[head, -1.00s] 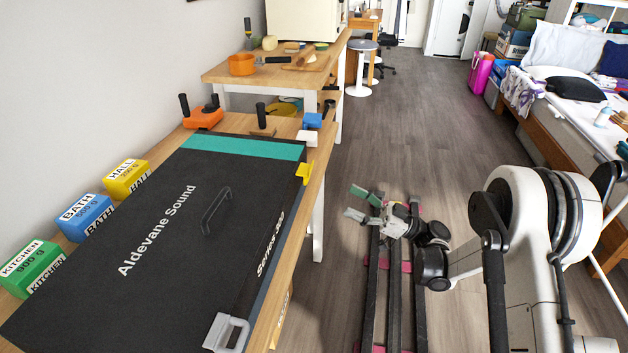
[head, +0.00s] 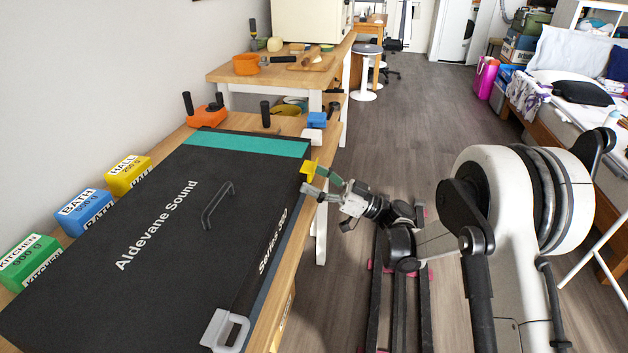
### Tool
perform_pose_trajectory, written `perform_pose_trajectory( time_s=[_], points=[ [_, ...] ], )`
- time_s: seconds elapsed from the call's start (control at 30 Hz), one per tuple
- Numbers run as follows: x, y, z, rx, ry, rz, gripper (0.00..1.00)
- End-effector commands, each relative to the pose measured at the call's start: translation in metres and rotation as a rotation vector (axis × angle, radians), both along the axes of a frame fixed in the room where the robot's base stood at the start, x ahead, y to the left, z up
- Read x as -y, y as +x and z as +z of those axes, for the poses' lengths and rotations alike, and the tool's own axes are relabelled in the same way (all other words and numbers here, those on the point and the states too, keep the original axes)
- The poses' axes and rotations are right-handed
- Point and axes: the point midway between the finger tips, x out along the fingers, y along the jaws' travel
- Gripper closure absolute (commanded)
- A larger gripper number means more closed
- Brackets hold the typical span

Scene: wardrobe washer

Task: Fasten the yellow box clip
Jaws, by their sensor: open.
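The yellow clip (head: 309,168) sits on the right edge of the black box (head: 150,235), near its far corner by the green strip. Its flap sticks outward from the box side. My gripper (head: 322,184) is open, just right of the box edge. Its green-tipped finger is close beside the yellow clip and its grey finger is nearer the camera. I cannot tell whether either finger touches the clip. A grey clip (head: 226,330) is on the same edge at the near end.
The box lies on a wooden bench (head: 275,305). Green (head: 30,262), blue (head: 84,210) and yellow (head: 128,174) labelled blocks stand along the wall. Orange (head: 206,112) and blue (head: 317,120) items stand behind the box. The floor right of the bench is clear around my rail.

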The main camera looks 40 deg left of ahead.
Motion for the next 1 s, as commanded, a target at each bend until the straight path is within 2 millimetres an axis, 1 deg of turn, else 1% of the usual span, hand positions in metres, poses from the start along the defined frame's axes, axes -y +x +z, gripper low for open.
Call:
perform_pose_trajectory(
  time_s=[0.17,0.2,0.53,0.77,1.0],
  points=[
    [0.0001,0.0000,0.0002,0.000,0.000,0.000,0.38],
    [0.0002,0.0001,0.0001,0.000,0.000,0.000,0.41],
    [0.0004,0.0002,0.0000,0.000,0.000,0.000,0.85],
    [0.0012,0.0005,0.0014,0.007,-0.016,0.000,0.86],
    [0.0050,0.0023,0.0066,0.048,-0.110,-0.001,0.86]
  ],
)
